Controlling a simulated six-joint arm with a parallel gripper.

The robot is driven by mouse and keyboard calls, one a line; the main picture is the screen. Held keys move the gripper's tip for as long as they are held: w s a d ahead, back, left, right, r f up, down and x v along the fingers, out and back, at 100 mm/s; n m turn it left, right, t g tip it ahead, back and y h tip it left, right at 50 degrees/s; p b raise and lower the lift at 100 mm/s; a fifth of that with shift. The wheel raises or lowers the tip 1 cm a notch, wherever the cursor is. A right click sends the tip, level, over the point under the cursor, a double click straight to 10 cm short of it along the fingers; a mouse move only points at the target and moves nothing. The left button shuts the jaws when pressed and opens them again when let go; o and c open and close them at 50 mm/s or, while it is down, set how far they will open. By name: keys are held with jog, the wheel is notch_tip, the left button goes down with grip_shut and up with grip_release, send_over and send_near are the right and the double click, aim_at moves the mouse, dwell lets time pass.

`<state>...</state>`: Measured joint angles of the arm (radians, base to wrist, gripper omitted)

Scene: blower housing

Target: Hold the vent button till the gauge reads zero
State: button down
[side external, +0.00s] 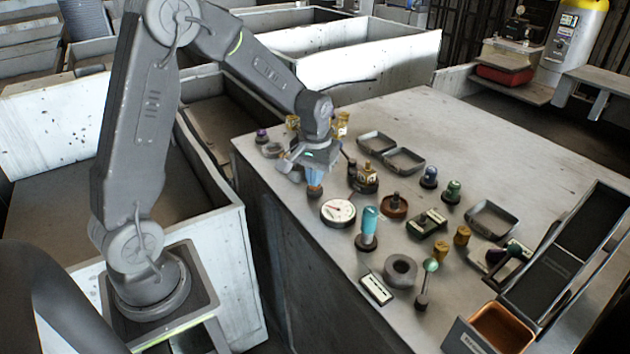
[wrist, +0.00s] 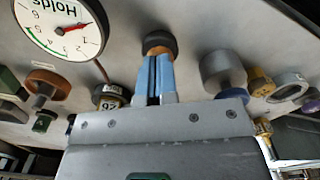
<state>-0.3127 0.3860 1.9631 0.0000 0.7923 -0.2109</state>
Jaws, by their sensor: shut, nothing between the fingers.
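The round white gauge (side external: 338,211) lies on the bench top, and part of it shows in the wrist view (wrist: 60,28). Its red needle points towards the low-number end, close to the 1; the exact reading is unclear. A round button with an orange-brown top and dark rim (wrist: 160,43) sits at my fingertips; its lower part also shows in the side view (side external: 315,191). My gripper (side external: 314,178) points down over it, blue fingers (wrist: 154,62) together and empty. The tips appear to meet the button's top, but contact and how far it is pressed cannot be told.
A teal-handled lever (side external: 369,225), a grey ring (side external: 400,270) and a brown round knob (side external: 394,206) stand near the gauge. Shallow trays (side external: 404,160) lie behind. An orange-lined bin (side external: 497,325) is at front right. The bench's back right is clear.

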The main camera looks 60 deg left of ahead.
dwell(0.3)
jog(key=shift+r, duration=0.85)
jog(key=shift+r, duration=0.1)
jog(key=shift+r, duration=2.85)
jog(key=shift+r, duration=0.1)
